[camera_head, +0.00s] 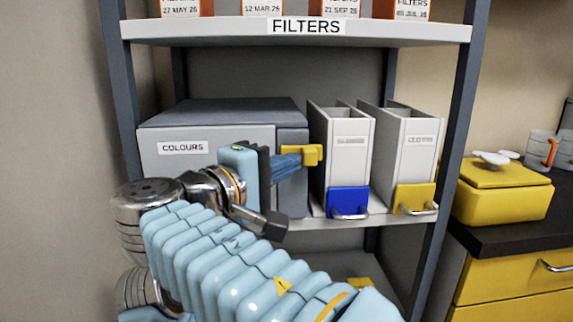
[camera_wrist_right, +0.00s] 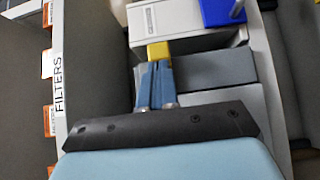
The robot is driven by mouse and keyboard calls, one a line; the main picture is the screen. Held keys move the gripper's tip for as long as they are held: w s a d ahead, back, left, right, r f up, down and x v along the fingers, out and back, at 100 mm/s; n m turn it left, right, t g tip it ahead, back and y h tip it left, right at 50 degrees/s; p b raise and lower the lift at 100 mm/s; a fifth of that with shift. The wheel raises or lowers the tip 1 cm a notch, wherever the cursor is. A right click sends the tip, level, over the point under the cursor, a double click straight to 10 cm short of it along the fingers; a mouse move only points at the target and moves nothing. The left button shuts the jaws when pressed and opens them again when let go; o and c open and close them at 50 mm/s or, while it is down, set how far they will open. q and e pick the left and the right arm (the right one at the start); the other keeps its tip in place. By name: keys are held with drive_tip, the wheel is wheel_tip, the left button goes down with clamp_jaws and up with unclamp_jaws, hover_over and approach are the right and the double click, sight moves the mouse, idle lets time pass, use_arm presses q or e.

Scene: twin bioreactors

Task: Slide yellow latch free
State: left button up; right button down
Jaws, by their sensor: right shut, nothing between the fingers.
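The yellow latch (camera_head: 314,155) is a small block near the upper right of the grey box (camera_head: 230,109) labelled COLOURS, on the middle shelf. It also shows in the wrist view (camera_wrist_right: 158,51), just beyond my fingertips. My right gripper (camera_head: 299,158) is shut and empty, its blue fingers pointing right at the latch's left side; the fingertips also show in the wrist view (camera_wrist_right: 155,68). They are touching the latch or very close; I cannot tell which. My gripper and arm hide part of the box's front. My left gripper is not in view.
Two white file holders stand right of the box, one with a blue block (camera_head: 348,202), one with a yellow block (camera_head: 414,198), each with a handle. The FILTERS shelf (camera_head: 200,30) is above. A yellow case (camera_head: 503,190) sits on the counter at right.

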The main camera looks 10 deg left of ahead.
drive_tip(key=v, duration=1.3)
drive_tip(key=shift+w+a, duration=0.1)
drive_tip(key=shift+w, duration=0.05)
